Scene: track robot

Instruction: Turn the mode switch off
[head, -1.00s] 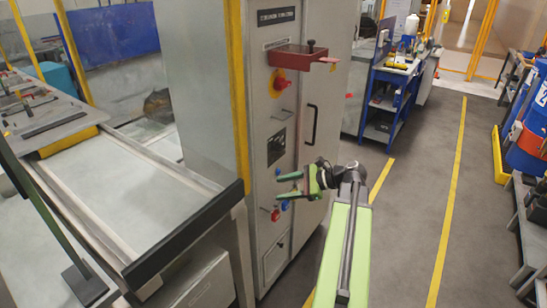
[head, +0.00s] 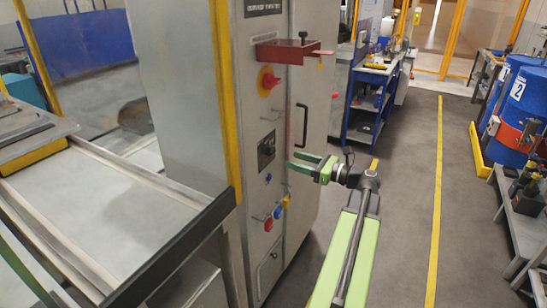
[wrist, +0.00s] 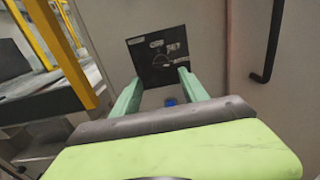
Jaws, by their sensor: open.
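A dark square plate (head: 267,150) with a round dial and small pale labels is on the front of the grey cabinet (head: 262,225); it looks like the mode switch. The plate shows larger in the wrist view (wrist: 160,58), straight ahead beyond the fingers. The dial's setting is too small to read. My gripper (head: 291,163) is open and empty, to the right of the plate in the head view and apart from it. In the wrist view its two green fingers (wrist: 157,78) point at the plate's lower part.
A red-and-yellow rotary knob (head: 268,81) and a red tray (head: 290,50) are above the plate. Blue and red buttons (head: 268,224) with wire guards are below. A black door handle (head: 302,124) is to the right. Open floor lies right of the cabinet.

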